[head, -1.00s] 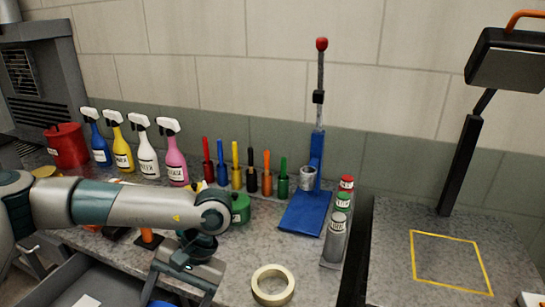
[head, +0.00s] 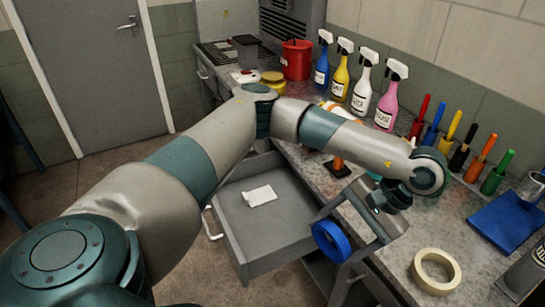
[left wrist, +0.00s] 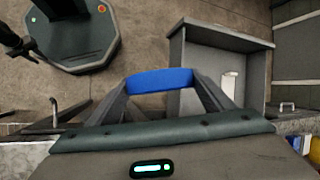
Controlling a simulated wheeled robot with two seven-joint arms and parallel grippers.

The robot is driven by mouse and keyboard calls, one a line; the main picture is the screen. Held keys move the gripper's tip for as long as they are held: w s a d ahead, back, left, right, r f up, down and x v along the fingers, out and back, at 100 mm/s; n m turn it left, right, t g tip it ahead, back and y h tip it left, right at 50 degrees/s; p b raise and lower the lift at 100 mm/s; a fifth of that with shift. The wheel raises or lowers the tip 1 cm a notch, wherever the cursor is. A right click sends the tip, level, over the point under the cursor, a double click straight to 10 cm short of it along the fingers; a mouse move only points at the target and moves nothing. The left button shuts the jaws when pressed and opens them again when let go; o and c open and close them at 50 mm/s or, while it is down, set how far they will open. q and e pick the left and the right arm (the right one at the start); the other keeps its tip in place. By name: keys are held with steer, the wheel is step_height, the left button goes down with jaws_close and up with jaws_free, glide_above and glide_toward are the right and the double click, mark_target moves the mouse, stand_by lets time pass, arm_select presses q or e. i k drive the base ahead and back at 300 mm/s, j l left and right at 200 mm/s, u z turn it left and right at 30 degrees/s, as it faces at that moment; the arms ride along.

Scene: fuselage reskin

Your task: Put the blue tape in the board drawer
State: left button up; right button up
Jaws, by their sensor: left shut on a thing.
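My left gripper (head: 337,238) is shut on the blue tape (head: 331,241), a roll held above floor level just off the bench's front edge. In the left wrist view the blue tape (left wrist: 160,80) spans between the two fingertips. A grey drawer (head: 240,247) is pulled out from under the bench, with a flat white piece (head: 259,196) lying in it. The tape is beside the drawer's right front corner in the head view. The drawer also shows in the left wrist view (left wrist: 222,35), to the right of the tape. I do not see my right gripper.
A cream tape roll (head: 435,271) lies on the bench. Bare floor (head: 185,265) lies before the drawer.

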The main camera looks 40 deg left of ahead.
mark_target(270, 240)
steer(key=z, duration=0.5)
steer(key=j+z, duration=0.25)
steer(key=k+j+z, duration=0.2)
steer(key=j, duration=0.25)
steer(key=k+j+z, duration=0.1)
steer(key=j, duration=0.25)
steer(key=k+j, duration=0.1)
steer(key=j, duration=0.25)
steer(key=k+j+z, duration=0.15)
steer(key=j, duration=0.2)
steer(key=k+j, duration=0.15)
steer(key=j, duration=0.3)
steer(key=k+j, duration=0.1)
steer(key=j, duration=0.35)
